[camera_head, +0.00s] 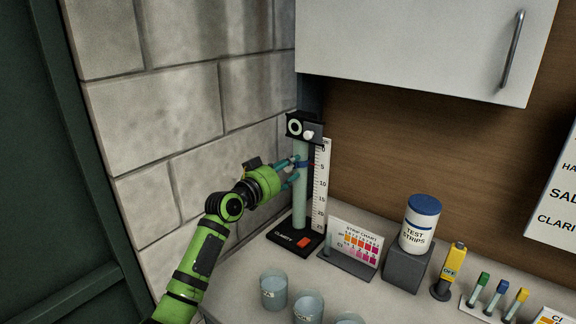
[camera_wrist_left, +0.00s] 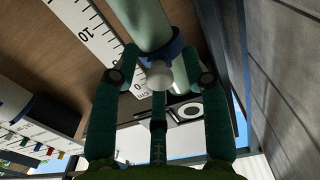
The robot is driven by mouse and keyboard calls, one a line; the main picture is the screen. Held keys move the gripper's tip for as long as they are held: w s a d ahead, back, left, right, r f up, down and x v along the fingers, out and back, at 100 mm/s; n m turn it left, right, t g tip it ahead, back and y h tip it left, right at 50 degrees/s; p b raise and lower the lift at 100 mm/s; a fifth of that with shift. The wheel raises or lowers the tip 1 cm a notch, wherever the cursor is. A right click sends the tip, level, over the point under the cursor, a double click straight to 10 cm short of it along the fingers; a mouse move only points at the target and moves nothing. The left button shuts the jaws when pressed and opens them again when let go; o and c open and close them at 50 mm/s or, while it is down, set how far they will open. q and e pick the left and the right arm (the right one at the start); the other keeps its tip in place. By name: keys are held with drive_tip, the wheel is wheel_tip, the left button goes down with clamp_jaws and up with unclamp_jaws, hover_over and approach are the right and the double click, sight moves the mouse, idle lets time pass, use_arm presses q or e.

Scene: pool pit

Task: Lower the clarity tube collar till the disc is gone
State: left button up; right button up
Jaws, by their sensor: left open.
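The clarity tube (camera_head: 299,208) is a pale green upright cylinder on a black base marked "CLARITY", beside a white scale (camera_head: 320,190). Its blue collar (camera_head: 304,164) sits around the upper tube, near the 5 mark. In the left wrist view the collar (camera_wrist_left: 176,46) bears a pale round knob (camera_wrist_left: 159,76). My left gripper (camera_head: 294,172) is open at the collar, its teal fingers on both sides of the knob; in the wrist view the fingertips (camera_wrist_left: 162,72) look apart from it. The disc inside the tube cannot be made out. My right gripper is not in view.
A black head with a white ring (camera_head: 295,127) tops the tube. The block wall (camera_head: 180,130) is close left; a cabinet (camera_head: 420,45) hangs above.

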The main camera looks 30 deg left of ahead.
use_arm(q)
clamp_jaws()
wheel_tip(320, 180, down, 5)
drive_tip(key=b, duration=0.5)
drive_tip(key=shift+f, duration=0.1)
unclamp_jaws()
drive_tip(key=s+a, duration=0.1)
drive_tip(key=s, duration=1.1)
